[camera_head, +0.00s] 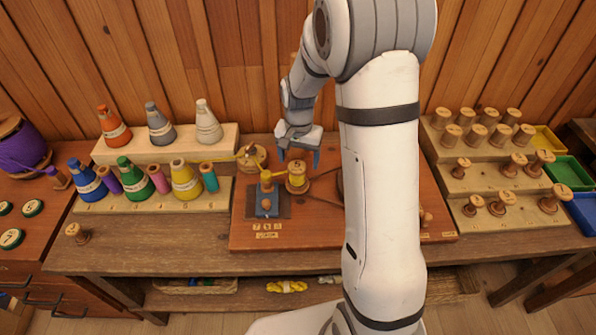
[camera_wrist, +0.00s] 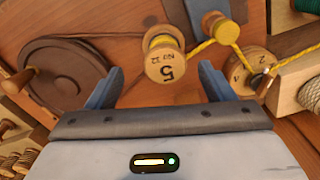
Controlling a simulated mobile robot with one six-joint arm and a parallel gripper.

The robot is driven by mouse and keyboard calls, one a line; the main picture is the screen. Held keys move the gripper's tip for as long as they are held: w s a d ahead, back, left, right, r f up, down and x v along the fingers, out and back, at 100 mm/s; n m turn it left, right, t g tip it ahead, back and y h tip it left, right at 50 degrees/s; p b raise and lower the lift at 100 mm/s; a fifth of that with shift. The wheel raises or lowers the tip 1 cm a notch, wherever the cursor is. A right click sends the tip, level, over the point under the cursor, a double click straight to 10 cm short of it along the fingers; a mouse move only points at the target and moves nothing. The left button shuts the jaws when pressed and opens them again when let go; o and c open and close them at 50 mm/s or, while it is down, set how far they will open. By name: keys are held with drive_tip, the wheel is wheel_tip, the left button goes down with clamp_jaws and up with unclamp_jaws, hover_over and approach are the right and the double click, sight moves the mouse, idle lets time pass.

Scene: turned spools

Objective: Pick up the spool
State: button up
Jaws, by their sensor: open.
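A wooden spool (camera_head: 297,180) wound with yellow thread stands on the reddish wooden board (camera_head: 330,232). In the wrist view the spool's (camera_wrist: 166,66) pale end face carries a 5 and smaller marks, and lies between my fingers in the picture. My gripper (camera_head: 298,157) is open, with two blue-grey fingers pointing down above and slightly behind the spool in the head view. In the wrist view my gripper (camera_wrist: 160,70) shows nothing clamped; I cannot tell the remaining gap to the spool. Yellow thread runs from the spool past a small yellow-topped peg (camera_wrist: 221,29) to a round wooden piece (camera_wrist: 249,70).
A blue-grey block (camera_head: 266,204) sits left of the spool. A dark crank wheel (camera_wrist: 66,72) is close by, mostly hidden by my arm in the head view. Stepped racks with thread cones (camera_head: 186,182) and bare spools (camera_head: 476,133) flank the board.

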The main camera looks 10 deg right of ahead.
sight(297, 170)
drive_tip(key=f, duration=0.2)
drive_tip(key=f+p, duration=0.1)
drive_tip(key=f, duration=0.2)
drive_tip(key=f+p, duration=0.1)
drive_tip(key=f, duration=0.2)
drive_tip(key=shift+w+a+f, duration=0.1)
drive_tip(key=shift+w+f, duration=0.05)
drive_tip(key=shift+w, duration=0.2)
drive_tip(key=shift+c, duration=0.2)
drive_tip(key=c, duration=1)
